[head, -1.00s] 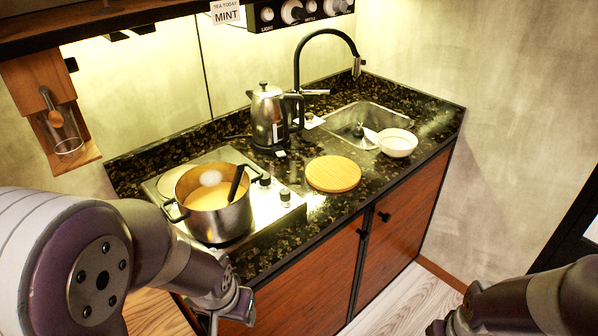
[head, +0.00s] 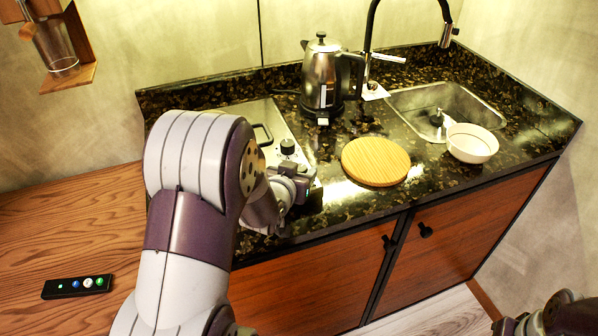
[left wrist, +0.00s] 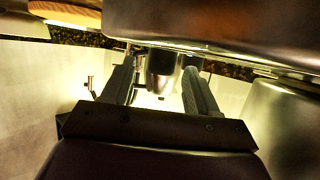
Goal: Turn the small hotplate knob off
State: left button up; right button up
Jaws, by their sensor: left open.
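The steel hotplate (head: 262,111) is set along the left of the dark counter, mostly hidden behind my left arm. One dark knob (head: 287,147) shows just behind my left gripper (head: 302,175); any other knob is hidden by the gripper. In the left wrist view my left gripper (left wrist: 162,78) is open, with a dark knob (left wrist: 160,84) visible between its fingers. I cannot tell whether the fingers touch it, or which way it points. My right gripper (head: 530,325) is only partly in view at the bottom right corner.
The pot shows only a black handle (head: 263,134) beside my arm. A round wooden board (head: 376,162) lies right of the gripper. A kettle (head: 321,80), sink (head: 412,103) and white bowl (head: 472,144) stand beyond. A remote (head: 77,287) lies on the wooden surface at left.

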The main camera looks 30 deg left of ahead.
pick_arm(q)
jog(key=shift+w+f, duration=0.2)
jog(key=shift+w, duration=0.3)
jog(key=shift+a, duration=0.1)
jog(key=shift+s, duration=0.1)
jog(key=c, duration=1)
jog(key=shift+c, duration=0.2)
